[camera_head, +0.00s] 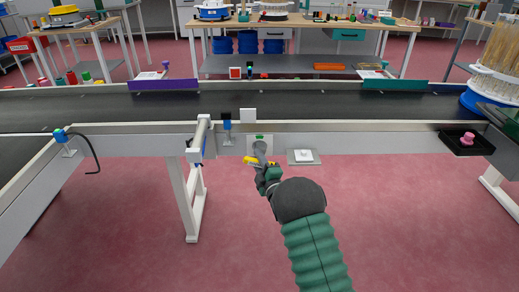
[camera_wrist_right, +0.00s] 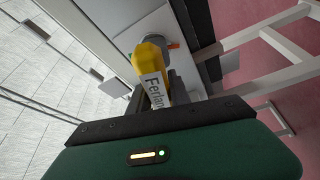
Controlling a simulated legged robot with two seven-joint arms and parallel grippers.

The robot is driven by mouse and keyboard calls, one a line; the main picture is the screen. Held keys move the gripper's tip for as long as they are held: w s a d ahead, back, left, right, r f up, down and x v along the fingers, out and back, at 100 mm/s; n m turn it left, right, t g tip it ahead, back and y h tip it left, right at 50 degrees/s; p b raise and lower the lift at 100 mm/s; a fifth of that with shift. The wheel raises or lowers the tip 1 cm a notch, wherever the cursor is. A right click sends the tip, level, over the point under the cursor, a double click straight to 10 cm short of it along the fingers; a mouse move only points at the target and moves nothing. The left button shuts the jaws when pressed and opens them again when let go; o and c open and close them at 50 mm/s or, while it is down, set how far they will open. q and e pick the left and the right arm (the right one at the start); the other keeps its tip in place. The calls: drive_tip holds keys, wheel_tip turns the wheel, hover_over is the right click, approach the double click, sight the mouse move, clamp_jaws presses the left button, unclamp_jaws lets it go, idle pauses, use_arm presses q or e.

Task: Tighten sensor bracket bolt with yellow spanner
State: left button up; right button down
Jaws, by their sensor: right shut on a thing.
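My right gripper (camera_head: 262,168) is at the front side of the conveyor and shut on the yellow spanner (camera_head: 250,160). In the right wrist view the spanner (camera_wrist_right: 150,56) sticks out from between the dark fingers (camera_wrist_right: 158,92), with a white lettered label on its side. Its far end is close to a grey rounded part with a small orange piece (camera_wrist_right: 174,45); I cannot tell whether they touch. In the head view a pale plate with a green mark (camera_head: 259,137) is just above the gripper. The bolt itself is not clear. My left gripper is out of view.
The dark conveyor belt (camera_head: 330,104) runs across in front of me. A pink knob on a black tray (camera_head: 465,144) is far right.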

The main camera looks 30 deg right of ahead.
drive_tip(key=shift+m+b, duration=0.35)
drive_tip(key=shift+m, duration=0.15)
drive_tip(key=shift+r+m, duration=0.1)
drive_tip(key=shift+m, duration=0.2)
drive_tip(key=shift+m+t+h+b, duration=0.4)
drive_tip(key=shift+m+h+b, duration=0.2)
drive_tip(key=shift+m+b, duration=0.35)
drive_tip(key=shift+r+m, duration=0.1)
drive_tip(key=shift+m, duration=0.25)
